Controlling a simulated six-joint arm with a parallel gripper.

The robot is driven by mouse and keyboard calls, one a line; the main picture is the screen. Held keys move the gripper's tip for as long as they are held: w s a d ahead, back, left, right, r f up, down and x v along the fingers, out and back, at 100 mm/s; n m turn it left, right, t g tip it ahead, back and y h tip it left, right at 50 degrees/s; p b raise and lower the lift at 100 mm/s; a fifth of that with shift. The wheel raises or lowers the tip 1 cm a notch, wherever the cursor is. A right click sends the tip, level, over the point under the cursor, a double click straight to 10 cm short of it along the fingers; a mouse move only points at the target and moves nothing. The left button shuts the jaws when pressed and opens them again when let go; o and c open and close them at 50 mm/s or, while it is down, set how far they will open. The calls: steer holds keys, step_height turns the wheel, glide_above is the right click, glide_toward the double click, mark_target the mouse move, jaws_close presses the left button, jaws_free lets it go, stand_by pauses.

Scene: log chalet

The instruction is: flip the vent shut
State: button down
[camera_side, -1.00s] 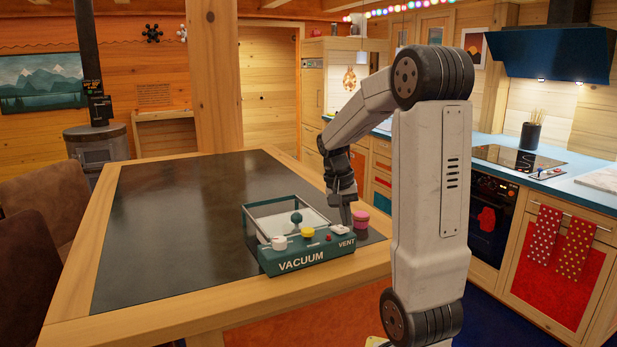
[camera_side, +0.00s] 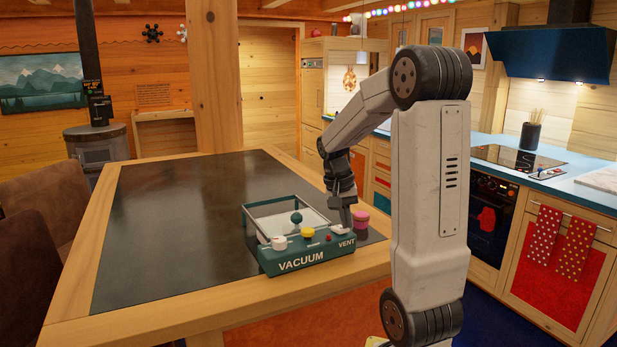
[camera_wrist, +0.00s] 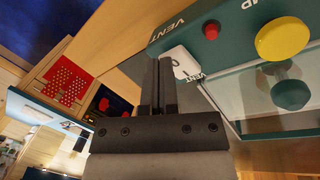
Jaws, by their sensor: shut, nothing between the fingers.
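The teal vacuum box (camera_side: 310,258) stands on the dark table top, lettered VACUUM and VENT on its front. The white vent flap (camera_side: 341,231) is at the box's right end. In the wrist view the flap (camera_wrist: 188,66) shows as a white plate with a dark ring mark, beside the VENT lettering. My gripper (camera_side: 347,225) points down at that end of the box. In the wrist view its fingers (camera_wrist: 158,62) are together and empty, right beside the flap's edge; whether they touch it I cannot tell. The fingers partly hide the flap in the side view.
The box also carries a yellow knob (camera_side: 307,232), a red button (camera_side: 328,238) and a white knob (camera_side: 278,242), with a clear chamber behind. The table (camera_side: 170,225) is clear to the left.

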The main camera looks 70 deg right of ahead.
steer(key=shift+f, duration=0.35)
steer(key=shift+r, duration=0.15)
stand_by(0.3)
steer(key=shift+r, duration=0.55)
steer(key=shift+r, duration=0.1)
stand_by(0.5)
steer(key=shift+r, duration=2.4)
